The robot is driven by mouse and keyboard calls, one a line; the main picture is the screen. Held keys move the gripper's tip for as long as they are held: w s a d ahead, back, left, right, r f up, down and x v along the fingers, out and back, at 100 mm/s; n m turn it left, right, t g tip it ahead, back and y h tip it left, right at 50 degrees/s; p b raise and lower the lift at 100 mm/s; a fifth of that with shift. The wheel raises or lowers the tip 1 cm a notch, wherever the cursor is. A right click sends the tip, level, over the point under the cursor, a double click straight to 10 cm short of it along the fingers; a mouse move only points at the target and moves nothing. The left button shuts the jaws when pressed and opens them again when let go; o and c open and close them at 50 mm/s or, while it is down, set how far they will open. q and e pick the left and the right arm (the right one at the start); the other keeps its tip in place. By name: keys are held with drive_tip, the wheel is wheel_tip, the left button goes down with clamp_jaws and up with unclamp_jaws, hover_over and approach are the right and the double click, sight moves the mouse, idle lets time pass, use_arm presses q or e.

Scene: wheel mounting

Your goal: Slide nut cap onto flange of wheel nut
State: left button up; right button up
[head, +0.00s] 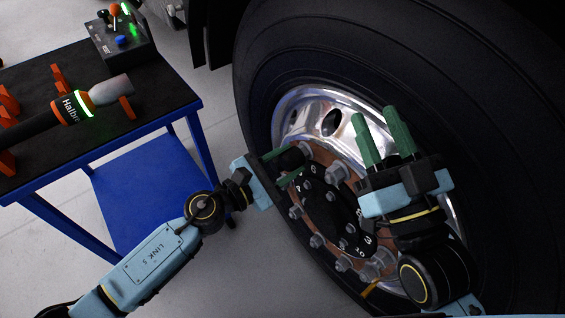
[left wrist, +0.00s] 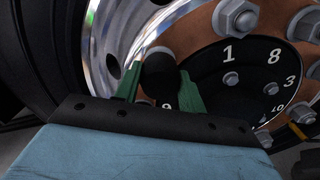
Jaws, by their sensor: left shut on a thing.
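My left gripper (head: 296,163) is at the upper left of the wheel hub, its green fingers shut on a dark nut cap (head: 289,160). In the left wrist view the black, round-ended nut cap (left wrist: 160,74) sits between the two fingers, in front of the copper-coloured flange ring (left wrist: 196,32). The wheel nut behind the cap is hidden, so I cannot tell whether the cap is around it. Other bare wheel nuts (head: 337,172) show around the ring. My right gripper (head: 381,120) is open and empty in front of the hub's right side, its green fingers pointing up.
The large black tyre (head: 480,80) and shiny rim (head: 300,108) surround the hub. The black numbered disc (head: 325,205) is in its centre. A blue table (head: 190,112) with a dark top stands left, carrying a power tool (head: 75,108) and a control box (head: 120,42). Floor lies between.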

use_arm(q)
drive_tip(key=shift+w+d, duration=0.4)
drive_tip(key=shift+d, duration=0.1)
drive_tip(key=shift+w+d, duration=0.1)
idle(0.3)
drive_tip(key=o, duration=1.2)
drive_tip(key=shift+c, duration=0.2)
drive_tip(key=shift+s+a, duration=0.2)
drive_tip(key=shift+a, duration=0.05)
drive_tip(key=b+v, duration=0.1)
drive_tip(key=v, duration=1.2)
use_arm(e)
drive_tip(key=shift+s+r+t, duration=0.45)
drive_tip(key=shift+r+t, duration=0.3)
drive_tip(key=shift+t, duration=0.05)
use_arm(q)
drive_tip(key=shift+d, duration=0.1)
use_arm(e)
drive_tip(key=shift+y, duration=0.4)
